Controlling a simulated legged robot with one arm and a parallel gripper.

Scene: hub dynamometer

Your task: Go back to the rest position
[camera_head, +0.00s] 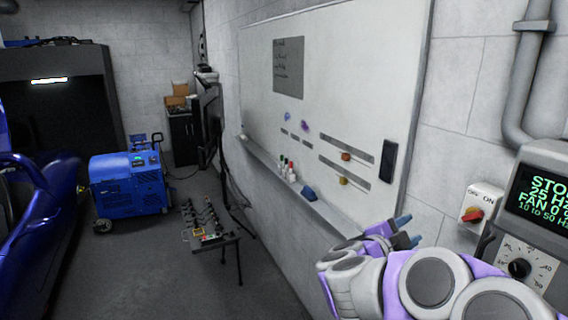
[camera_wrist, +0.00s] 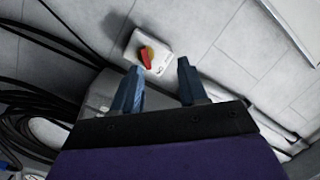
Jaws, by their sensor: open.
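My gripper (camera_head: 402,230) is at the lower right of the head view, in front of the wall below the whiteboard's right end. Its two blue fingers are apart with nothing between them. In the wrist view my gripper (camera_wrist: 160,88) also shows open and empty. Beyond its fingertips is a white switch box with a red rotary knob (camera_wrist: 146,57) on a yellow base. The fingers appear apart from the knob. In the head view the same kind of switch box (camera_head: 483,211) is on the wall to the right of my gripper, marked ON.
A control panel (camera_head: 540,195) with a lit green display stands at the right edge. A whiteboard (camera_head: 350,85) with a tray hangs on the wall. A blue machine (camera_head: 130,185), a small table (camera_head: 212,240) and a blue car (camera_head: 40,230) are left. Dark cables (camera_wrist: 40,65) show in the wrist view.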

